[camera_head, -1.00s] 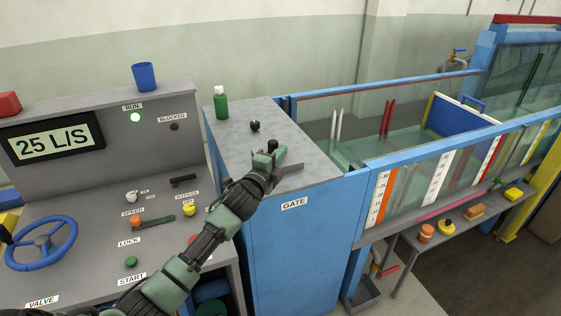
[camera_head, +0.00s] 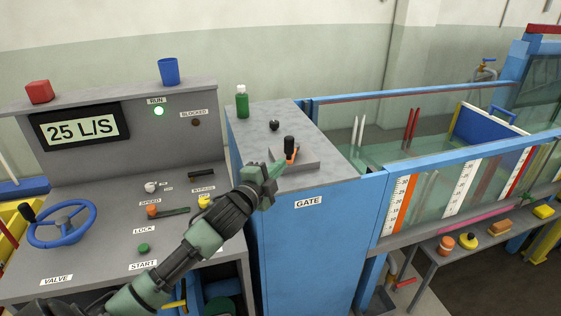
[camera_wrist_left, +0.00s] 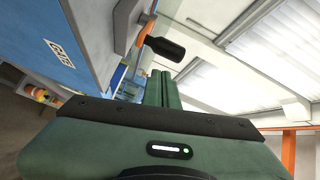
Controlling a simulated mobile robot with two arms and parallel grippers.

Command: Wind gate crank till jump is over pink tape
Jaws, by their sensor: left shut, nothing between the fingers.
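The gate crank has a black upright handle (camera_head: 289,145) on an orange arm, on top of the blue cabinet labelled GATE (camera_head: 308,201). My left gripper (camera_head: 274,170) is shut and empty, just left of and below the handle, apart from it. In the left wrist view the shut green fingers (camera_wrist_left: 160,90) point up, with the black handle (camera_wrist_left: 166,48) beyond their tips. Pink tape (camera_head: 474,219) runs along the lower edge of the glass flume (camera_head: 440,190). Water stands inside the flume; I cannot clearly make out the jump. My right gripper is not in view.
A green bottle (camera_head: 242,104) and a black knob (camera_head: 274,125) are on the cabinet top. The console with a blue valve wheel (camera_head: 62,224) and a 25 L/S display (camera_head: 80,127) is at left. A shelf below the flume holds several small items.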

